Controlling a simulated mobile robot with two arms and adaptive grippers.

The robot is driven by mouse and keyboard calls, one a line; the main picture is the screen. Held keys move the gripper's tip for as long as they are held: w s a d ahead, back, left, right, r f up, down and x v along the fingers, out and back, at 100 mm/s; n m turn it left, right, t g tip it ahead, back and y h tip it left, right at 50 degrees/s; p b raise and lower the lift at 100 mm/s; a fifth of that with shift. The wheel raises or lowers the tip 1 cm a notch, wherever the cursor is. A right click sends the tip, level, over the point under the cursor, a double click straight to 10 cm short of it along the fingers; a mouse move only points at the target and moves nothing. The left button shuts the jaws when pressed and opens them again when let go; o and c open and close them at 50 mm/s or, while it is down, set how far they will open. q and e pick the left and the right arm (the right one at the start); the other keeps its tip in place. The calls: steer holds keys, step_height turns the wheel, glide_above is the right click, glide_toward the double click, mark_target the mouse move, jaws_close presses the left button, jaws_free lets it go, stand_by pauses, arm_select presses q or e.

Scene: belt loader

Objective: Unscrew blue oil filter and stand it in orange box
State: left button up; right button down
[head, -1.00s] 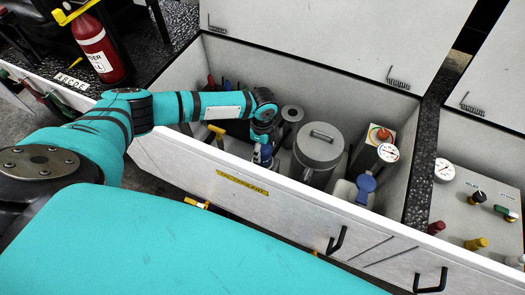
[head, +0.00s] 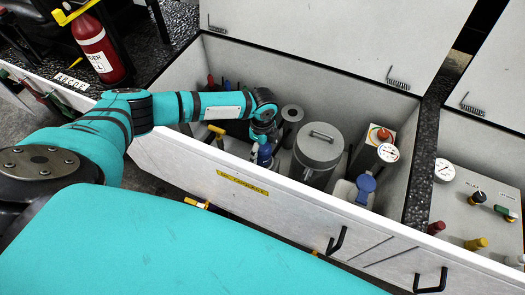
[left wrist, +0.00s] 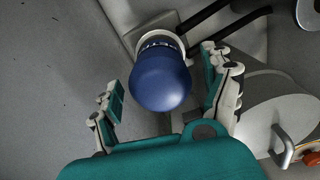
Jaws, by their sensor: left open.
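The blue oil filter (left wrist: 160,80) shows large in the left wrist view, with a rounded blue end towards the camera and pale lettering near its far end. It sits on a pale round mount (left wrist: 160,42). It also shows in the head view (head: 265,156), low in the open bay, partly hidden by my gripper. My left gripper (left wrist: 168,88) is open, with one finger on each side of the filter. A gap shows on the left; on the right the finger is close, and I cannot tell whether it touches. The orange box and my right gripper are not seen.
A grey lidded canister (head: 318,150) stands right of the filter, with a grey cylinder (head: 292,114) behind. The bay's white front wall (head: 215,165) runs close in front of the gripper.

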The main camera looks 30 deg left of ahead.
arm_select(q)
steer(key=m, duration=1.2)
steer(key=shift+b, duration=0.4)
steer(key=m, duration=0.3)
steer(key=shift+m, duration=0.4)
steer(key=c, duration=1.5)
steer(key=n+p, duration=0.1)
steer(key=n, duration=0.1)
steer(key=n+p, duration=0.2)
steer(key=n, duration=0.1)
steer(key=n+p, duration=0.2)
steer(key=n, duration=0.1)
steer(key=shift+r, duration=0.35)
steer(key=n+p, duration=0.1)
steer(key=n, duration=0.2)
steer(key=shift+f, duration=0.2)
steer(key=shift+f+n, duration=0.1)
steer(key=shift+n, duration=0.2)
